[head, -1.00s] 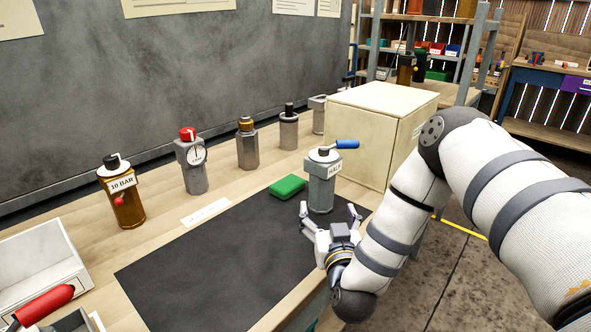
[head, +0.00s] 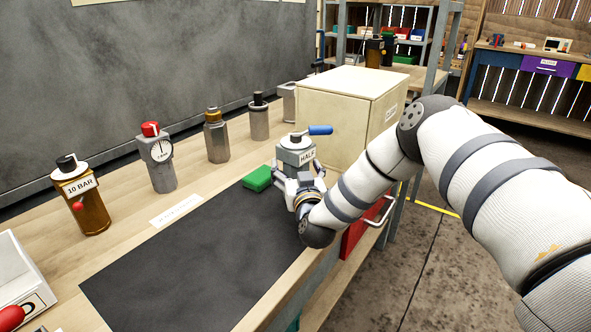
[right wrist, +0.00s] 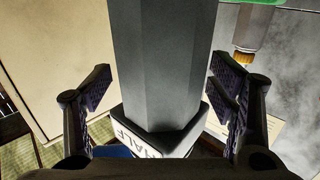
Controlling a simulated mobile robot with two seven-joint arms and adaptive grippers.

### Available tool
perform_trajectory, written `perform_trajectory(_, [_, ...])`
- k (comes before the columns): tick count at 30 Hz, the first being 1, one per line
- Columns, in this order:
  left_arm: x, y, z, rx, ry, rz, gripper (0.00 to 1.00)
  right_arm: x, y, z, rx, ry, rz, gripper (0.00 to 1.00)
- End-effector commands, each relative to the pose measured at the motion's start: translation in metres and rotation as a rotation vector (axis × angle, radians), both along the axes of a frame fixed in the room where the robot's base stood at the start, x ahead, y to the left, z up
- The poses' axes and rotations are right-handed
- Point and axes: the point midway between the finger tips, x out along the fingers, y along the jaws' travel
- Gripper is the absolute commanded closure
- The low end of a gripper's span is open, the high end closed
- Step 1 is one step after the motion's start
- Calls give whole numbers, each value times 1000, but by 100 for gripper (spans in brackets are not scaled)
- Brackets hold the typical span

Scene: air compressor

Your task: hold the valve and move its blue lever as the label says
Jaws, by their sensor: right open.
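The valve (head: 294,155) is a grey block-shaped body with a white label reading "HALF". It stands upright at the mat's far right corner. Its blue lever (head: 320,130) sticks out to the right from the dark top knob. My right gripper (head: 296,170) is open at the near side of the valve and hides its lower part. In the right wrist view the grey valve body (right wrist: 160,60) stands between the two open fingers, with a gap on each side. The label (right wrist: 138,143) shows upside down at the bottom there. My left gripper is not in view.
A green block (head: 257,178) lies just left of the valve. A wooden box (head: 345,110) stands close behind and right. A row of other fittings, including a "10 BAR" one (head: 82,200), lines the bench back. The black mat (head: 185,265) is bare in front.

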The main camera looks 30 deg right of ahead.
Motion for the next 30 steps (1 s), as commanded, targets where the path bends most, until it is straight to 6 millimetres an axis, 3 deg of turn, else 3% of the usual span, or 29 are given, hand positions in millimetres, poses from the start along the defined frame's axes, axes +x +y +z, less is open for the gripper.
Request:
perform_trajectory(1, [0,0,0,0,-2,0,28,0,0,1,0,-2,0,23])
perform_trajectory(2, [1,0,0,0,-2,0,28,0,0,1,0,-2,0,30])
perform_trajectory(11, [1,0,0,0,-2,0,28,0,0,1,1,-1,0,98])
perform_trajectory(22, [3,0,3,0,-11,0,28,1,0,12,-1,-9,0,100])
perform_trajectory(27, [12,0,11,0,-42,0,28,0,0,45,-2,-20,0,100])
perform_trajectory(30, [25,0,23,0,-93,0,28,-18,5,71,0,-27,1,100])
